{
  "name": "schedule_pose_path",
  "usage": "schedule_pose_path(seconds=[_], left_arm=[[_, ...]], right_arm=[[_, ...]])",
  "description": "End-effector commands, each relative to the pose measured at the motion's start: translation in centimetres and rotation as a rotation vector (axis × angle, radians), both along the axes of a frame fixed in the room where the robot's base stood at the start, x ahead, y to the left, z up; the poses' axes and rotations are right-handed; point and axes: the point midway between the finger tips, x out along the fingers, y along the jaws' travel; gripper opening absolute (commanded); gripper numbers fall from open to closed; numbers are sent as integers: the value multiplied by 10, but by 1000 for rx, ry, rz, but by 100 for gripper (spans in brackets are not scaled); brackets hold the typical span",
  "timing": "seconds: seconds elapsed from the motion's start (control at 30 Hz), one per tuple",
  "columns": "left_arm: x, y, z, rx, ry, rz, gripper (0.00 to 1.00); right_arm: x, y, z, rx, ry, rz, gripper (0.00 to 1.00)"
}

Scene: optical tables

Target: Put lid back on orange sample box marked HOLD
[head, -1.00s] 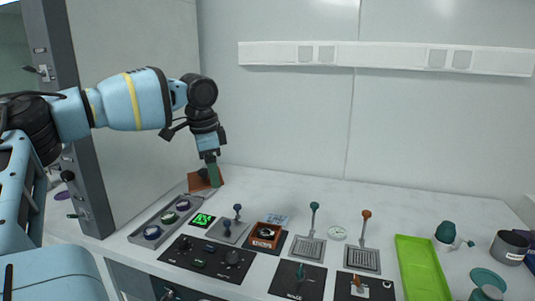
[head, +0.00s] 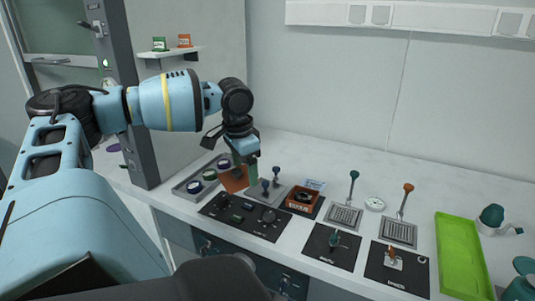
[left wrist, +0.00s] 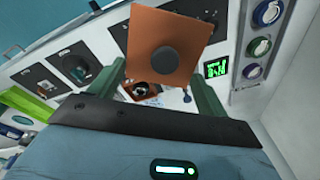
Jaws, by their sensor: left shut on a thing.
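My left gripper (head: 246,172) is shut on an orange square lid (head: 232,182) with a round black knob. The left wrist view shows the lid (left wrist: 150,72) between the two green fingers of the left gripper (left wrist: 160,90). The orange sample box (head: 302,200) sits open on the bench, right of the lid and apart from it. Its dark inside shows, and its marking is too small to read. The box also shows in the left wrist view (left wrist: 140,91), partly hidden below the lid's edge. My right gripper is not in view.
Blue-knobbed levers (head: 265,187) stand between lid and box. A grey tray with round rings (head: 195,186) lies left, a black control panel (head: 245,216) in front. Taller levers (head: 353,190) and a green tray (head: 460,255) are right.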

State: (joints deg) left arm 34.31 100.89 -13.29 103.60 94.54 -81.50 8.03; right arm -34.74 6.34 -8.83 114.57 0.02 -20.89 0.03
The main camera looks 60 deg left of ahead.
Motion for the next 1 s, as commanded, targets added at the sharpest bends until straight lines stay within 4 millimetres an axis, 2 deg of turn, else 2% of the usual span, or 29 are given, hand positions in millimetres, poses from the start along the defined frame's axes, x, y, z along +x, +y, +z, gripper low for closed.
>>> schedule_pose_path(seconds=[0.1, 0.47, 0.67, 0.77, 1.0], left_arm=[[1, -11, -11, -7, -2, 22, 54], [7, -35, -29, -16, -12, 67, 54], [14, -60, -42, -24, -16, 89, 54], [22, -83, -49, -30, -22, 99, 54], [47, -167, -57, -47, -33, 102, 54]], right_arm=[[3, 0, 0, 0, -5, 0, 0], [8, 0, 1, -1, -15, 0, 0], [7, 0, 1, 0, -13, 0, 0], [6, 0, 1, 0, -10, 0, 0], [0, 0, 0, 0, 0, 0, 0]])
